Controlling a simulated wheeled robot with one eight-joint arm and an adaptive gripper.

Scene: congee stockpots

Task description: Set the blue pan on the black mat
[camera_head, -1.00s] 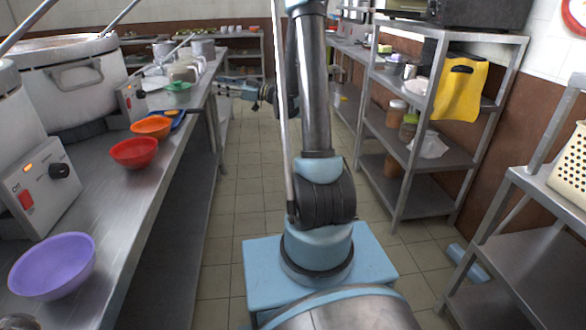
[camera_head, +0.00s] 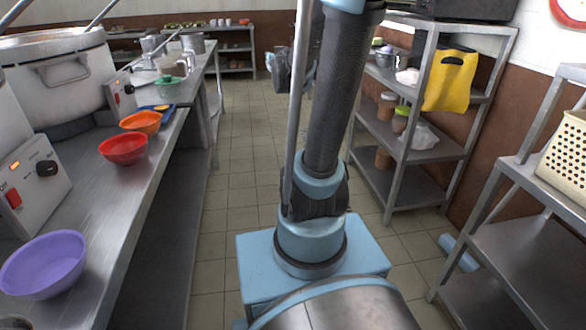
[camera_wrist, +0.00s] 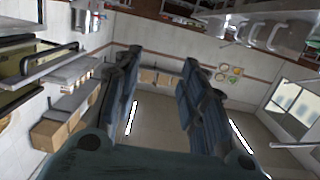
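I cannot make out a blue pan or a black mat for certain in either view. A small blue flat item (camera_head: 168,115) with something yellow on it lies on the left counter behind the orange bowl; I cannot tell what it is. My gripper (camera_wrist: 160,72) shows in the wrist view with its two dark fingers spread apart. Nothing is between them, and they point out over the room, away from any nearby surface. In the head view my arm rises in the middle, and the gripper itself cannot be made out there.
The left counter (camera_head: 98,190) carries a purple bowl (camera_head: 43,263), a red bowl (camera_head: 122,148), an orange bowl (camera_head: 141,122) and large stockpots (camera_head: 60,85). The tiled aisle (camera_head: 235,150) between is clear.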

